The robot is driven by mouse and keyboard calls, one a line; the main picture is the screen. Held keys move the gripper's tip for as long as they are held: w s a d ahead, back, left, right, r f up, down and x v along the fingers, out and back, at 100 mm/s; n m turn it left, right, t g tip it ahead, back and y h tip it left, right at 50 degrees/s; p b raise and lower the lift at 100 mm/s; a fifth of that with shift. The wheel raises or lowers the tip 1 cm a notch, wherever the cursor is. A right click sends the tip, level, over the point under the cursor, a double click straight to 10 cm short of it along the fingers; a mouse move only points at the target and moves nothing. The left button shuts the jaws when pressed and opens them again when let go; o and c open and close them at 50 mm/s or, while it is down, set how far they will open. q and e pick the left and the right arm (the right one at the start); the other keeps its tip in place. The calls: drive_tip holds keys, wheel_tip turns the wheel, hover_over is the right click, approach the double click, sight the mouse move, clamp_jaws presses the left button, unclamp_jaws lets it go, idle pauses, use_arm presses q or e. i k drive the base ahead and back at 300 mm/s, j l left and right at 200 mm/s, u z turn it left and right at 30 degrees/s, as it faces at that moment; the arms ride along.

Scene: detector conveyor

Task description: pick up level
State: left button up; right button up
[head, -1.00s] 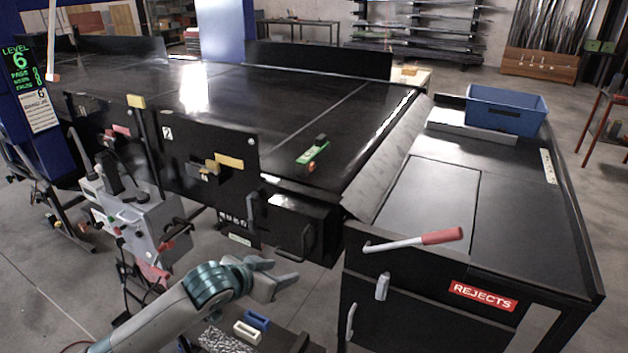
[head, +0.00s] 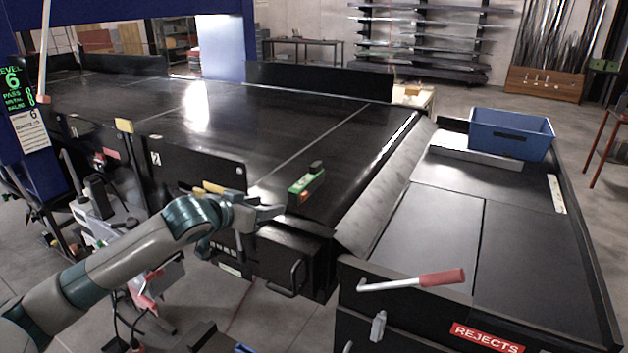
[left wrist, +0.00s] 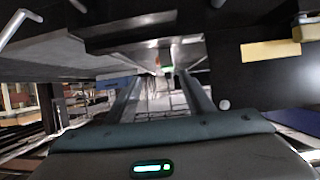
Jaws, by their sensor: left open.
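The level is a small green block (head: 306,185) with an orange-red end and a dark part on top. It lies on the black conveyor belt (head: 255,130) near its front right corner. My left gripper (head: 268,210) is open and empty, at the conveyor's front edge, just left of and nearer than the level, not touching it as far as I can tell. In the left wrist view the two fingers (left wrist: 163,97) are spread, with a small green and orange patch, likely the level (left wrist: 165,68), beyond them. My right gripper is out of view.
A black box with a handle (head: 290,265) sits below the conveyor edge. To the right are the rejects table (head: 520,245), a red-handled lever (head: 440,279) and a blue bin (head: 512,130). Upright black panels with yellow blocks (head: 124,126) line the conveyor's front.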

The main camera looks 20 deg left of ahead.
sight(312, 181)
drive_tip(key=i+j, duration=0.1)
drive_tip(key=i, duration=0.75)
